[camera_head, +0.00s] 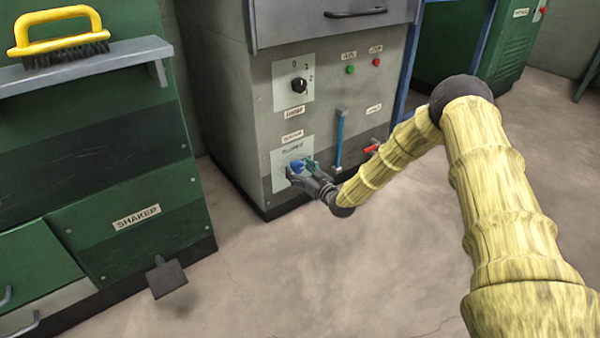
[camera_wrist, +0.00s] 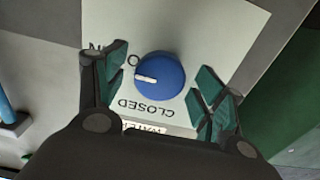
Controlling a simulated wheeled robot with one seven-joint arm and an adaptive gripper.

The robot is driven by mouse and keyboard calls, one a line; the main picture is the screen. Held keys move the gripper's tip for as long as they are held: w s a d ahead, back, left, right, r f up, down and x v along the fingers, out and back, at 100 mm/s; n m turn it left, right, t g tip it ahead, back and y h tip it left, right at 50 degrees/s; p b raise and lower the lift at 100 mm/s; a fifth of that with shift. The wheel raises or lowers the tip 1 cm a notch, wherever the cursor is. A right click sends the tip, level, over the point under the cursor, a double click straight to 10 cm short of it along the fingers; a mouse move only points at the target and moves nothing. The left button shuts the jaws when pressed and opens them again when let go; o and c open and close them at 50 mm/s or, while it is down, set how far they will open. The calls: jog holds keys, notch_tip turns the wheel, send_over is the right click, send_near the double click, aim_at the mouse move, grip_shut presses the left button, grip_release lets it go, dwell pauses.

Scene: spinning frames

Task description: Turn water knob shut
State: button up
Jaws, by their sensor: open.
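The blue water knob (camera_wrist: 160,78) sits on a white plate (camera_wrist: 225,25) on the grey cabinet front. Its white pointer mark points left in the wrist view. The word CLOSED stands upside down below the knob, and partly hidden letters stand at its upper left. My gripper (camera_wrist: 162,65) is open, with one finger on either side of the knob and visible gaps between fingers and knob. In the head view, my gripper (camera_head: 306,169) is at the lower plate, and the blue knob (camera_head: 297,167) shows partly behind it.
A dark rotary switch (camera_head: 299,86) is above on the same cabinet. A blue vertical gauge (camera_head: 339,138) and a red lever (camera_head: 372,149) are to the right. The green shaker cabinet (camera_head: 130,225) stands at left, with a dark pedal (camera_head: 167,278). The floor in front is clear.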

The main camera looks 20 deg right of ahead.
jog(key=c, duration=1)
